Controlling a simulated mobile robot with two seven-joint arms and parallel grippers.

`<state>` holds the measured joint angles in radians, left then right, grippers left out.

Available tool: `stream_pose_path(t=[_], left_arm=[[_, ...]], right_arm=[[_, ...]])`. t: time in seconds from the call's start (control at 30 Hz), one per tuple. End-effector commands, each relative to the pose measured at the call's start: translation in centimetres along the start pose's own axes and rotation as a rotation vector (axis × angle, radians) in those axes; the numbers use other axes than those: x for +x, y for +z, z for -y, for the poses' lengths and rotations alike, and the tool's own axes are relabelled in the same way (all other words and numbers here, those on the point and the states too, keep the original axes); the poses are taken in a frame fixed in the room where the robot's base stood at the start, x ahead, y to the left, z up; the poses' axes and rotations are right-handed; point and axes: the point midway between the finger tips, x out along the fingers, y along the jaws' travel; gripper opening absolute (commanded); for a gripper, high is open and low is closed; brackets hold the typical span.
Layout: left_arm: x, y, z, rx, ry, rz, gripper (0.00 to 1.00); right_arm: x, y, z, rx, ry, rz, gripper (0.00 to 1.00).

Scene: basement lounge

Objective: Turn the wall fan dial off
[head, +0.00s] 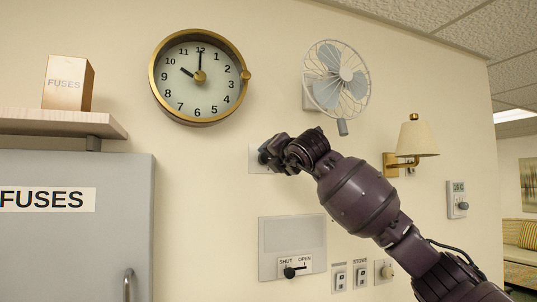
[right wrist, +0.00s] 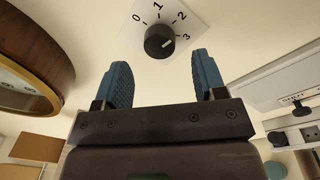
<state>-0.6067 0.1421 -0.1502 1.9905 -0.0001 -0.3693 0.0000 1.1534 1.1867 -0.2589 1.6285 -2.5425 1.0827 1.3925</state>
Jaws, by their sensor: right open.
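The dial (right wrist: 160,41) is a black round knob on a white wall plate marked 0, 1, 2 and 3. Its light pointer mark appears turned toward the 3. In the head view the plate (head: 256,164) is mostly hidden behind my right gripper (head: 268,155). In the right wrist view my right gripper (right wrist: 162,76) is open, its two blue pads apart and empty. The knob lies beyond the fingertips, roughly centred between them, with no visible contact. The wall fan (head: 337,82) is up and right of the plate. My left gripper is not in view.
A round clock (head: 200,77) hangs above left of the plate. A SHUT/OPEN lever panel (head: 292,240) is below, with switches (head: 350,277) beside it. A wall lamp (head: 413,142) is right. A FUSES cabinet (head: 75,240) and a shelf (head: 60,122) with a box (head: 67,84) are left.

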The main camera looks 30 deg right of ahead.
Motion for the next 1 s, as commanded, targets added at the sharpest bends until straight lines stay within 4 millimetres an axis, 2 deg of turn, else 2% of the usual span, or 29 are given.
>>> stream_pose_path(t=[0.1,0.3,0.67,1.0], left_arm=[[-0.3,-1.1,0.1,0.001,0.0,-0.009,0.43],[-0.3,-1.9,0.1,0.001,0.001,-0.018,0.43],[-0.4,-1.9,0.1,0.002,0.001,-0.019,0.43],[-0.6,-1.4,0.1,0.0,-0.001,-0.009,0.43]], right_arm=[[1.7,0.2,-0.2,0.001,0.0,-0.001,0.64],[3.4,0.0,-0.1,-0.001,0.001,-0.001,0.64],[3.9,-0.1,0.0,-0.002,0.0,-0.001,0.64],[3.9,-0.1,0.0,-0.001,0.001,-0.001,0.15]])
